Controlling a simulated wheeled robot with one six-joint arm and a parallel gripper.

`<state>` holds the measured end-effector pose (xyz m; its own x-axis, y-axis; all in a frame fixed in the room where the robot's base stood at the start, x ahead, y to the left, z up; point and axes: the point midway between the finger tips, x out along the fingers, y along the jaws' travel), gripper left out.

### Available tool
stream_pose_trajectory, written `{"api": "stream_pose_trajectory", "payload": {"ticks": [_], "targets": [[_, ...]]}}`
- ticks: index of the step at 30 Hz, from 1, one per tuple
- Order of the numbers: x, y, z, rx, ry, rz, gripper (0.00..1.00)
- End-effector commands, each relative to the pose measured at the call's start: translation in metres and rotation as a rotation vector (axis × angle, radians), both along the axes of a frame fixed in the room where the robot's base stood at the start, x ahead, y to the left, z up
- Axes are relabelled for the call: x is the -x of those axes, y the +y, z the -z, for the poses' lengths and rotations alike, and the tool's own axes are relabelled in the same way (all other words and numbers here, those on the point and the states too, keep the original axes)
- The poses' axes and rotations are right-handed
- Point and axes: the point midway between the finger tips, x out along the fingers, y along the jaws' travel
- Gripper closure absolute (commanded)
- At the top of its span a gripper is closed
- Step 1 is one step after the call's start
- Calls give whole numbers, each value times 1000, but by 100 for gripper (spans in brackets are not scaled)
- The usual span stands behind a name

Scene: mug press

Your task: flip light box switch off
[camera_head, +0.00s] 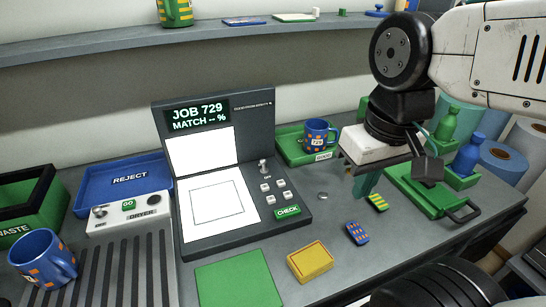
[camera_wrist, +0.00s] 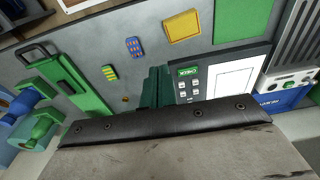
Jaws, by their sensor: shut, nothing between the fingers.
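The light box (camera_head: 230,238) is a dark grey unit with bright white panels and a display reading JOB 729, MATCH -- %. Its toggle switch (camera_head: 263,166) stands up at the right of the lower panel, above several white buttons (camera_head: 266,187) and the green CHECK key (camera_head: 288,211). My gripper (camera_head: 365,186) has teal fingers pointing down, shut and empty, over the table to the right of the light box, apart from the switch. In the wrist view, my gripper (camera_wrist: 156,88) is beside the light box (camera_wrist: 215,58); the switch cannot be made out there.
A blue mug (camera_head: 317,132) stands on a green tray (camera_head: 290,152) behind the gripper. A green press (camera_head: 410,190) and bottles are at right. Small patterned blocks (camera_head: 357,232), a yellow pad (camera_head: 310,262) and a green mat (camera_head: 238,280) lie in front.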

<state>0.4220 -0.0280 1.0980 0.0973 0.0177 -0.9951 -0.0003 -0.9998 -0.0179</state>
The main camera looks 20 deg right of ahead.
Motion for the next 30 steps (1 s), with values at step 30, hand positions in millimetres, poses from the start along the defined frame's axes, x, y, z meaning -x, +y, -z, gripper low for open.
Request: {"api": "stream_pose_trajectory", "payload": {"ticks": [30], "targets": [[-256,-35,136,-1371,14,485,100]]}}
